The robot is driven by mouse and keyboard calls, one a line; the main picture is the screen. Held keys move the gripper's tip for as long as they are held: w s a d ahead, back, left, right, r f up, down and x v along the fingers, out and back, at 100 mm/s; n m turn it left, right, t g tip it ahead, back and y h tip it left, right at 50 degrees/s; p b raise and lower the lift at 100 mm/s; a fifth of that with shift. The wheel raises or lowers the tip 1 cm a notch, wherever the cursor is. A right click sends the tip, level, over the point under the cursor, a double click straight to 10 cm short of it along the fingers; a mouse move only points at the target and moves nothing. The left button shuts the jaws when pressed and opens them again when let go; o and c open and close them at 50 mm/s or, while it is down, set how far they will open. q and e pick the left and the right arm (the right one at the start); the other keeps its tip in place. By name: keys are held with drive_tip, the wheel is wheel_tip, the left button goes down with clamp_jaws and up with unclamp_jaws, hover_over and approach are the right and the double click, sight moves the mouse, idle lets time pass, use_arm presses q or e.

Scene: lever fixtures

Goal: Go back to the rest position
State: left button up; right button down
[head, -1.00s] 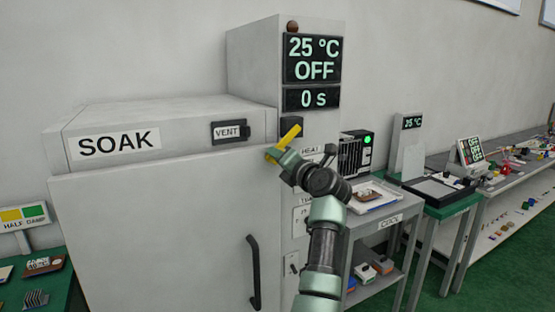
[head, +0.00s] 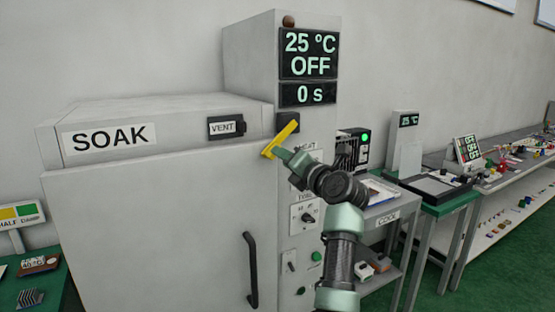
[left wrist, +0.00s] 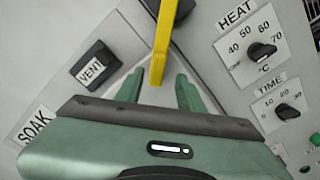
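The yellow lever (head: 282,138) sits tilted on the front of the SOAK cabinet's control column, its upper end toward the right. My left gripper (head: 279,152) is just in front of the lever's lower part in the head view. In the left wrist view, the left gripper (left wrist: 160,77) has its two green fingers spread apart. The yellow lever (left wrist: 162,40) shows between them, with a gap on both sides. Its black pivot is partly cut off by the top edge. My right gripper is in neither view.
The SOAK cabinet (head: 150,200) has a black door handle (head: 252,270) and a VENT switch (head: 227,127). HEAT (left wrist: 262,50) and TIME (left wrist: 284,107) knobs are beside the lever. A COOL table (head: 388,222) and benches stand to the right.

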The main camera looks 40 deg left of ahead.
use_arm(q)
drive_tip(key=shift+v, duration=1.15)
